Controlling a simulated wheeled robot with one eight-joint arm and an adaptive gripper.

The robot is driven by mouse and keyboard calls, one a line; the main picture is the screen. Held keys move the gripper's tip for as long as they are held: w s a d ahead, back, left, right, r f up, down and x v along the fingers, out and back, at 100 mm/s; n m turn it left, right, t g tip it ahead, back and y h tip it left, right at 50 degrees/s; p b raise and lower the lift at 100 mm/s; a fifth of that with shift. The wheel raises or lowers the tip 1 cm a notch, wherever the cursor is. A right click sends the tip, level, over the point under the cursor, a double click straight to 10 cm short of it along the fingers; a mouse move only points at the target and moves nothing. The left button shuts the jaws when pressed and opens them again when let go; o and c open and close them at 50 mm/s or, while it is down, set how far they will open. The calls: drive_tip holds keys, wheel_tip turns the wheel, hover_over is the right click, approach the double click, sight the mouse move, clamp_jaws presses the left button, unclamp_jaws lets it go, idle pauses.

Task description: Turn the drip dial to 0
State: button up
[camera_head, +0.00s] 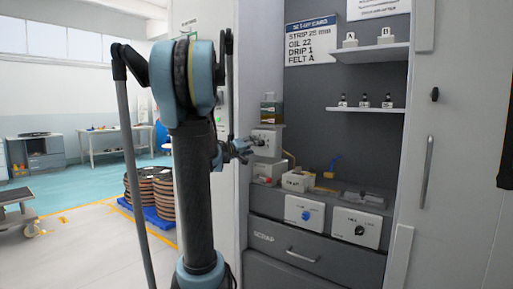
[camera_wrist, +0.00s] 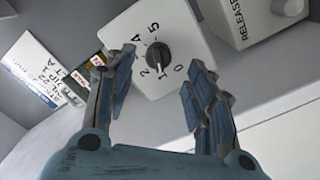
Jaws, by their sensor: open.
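The drip dial (camera_wrist: 158,55) is a dark round knob on a white box with numbers around it, among them 0, 1, 2, 4 and 5. A light line on the knob points toward the 1, as near as I can tell. My gripper (camera_wrist: 160,92) is open, with one finger either side of the dial's lower area and nothing between them. The fingers look apart from the knob. In the head view, my gripper (camera_head: 240,148) is just left of the dial's white box (camera_head: 264,137), which partly hides behind it.
A box marked RELEASE (camera_wrist: 250,18) is close by at the upper right of the wrist view. A shelf with small bottles (camera_head: 364,108) and a set-up card (camera_head: 310,42) reading DRIP 1 are above right. A scrap drawer (camera_head: 302,256) is below.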

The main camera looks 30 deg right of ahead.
drive_tip(key=shift+x, duration=2.4)
drive_tip(key=shift+c, duration=0.3)
drive_tip(key=c, duration=1)
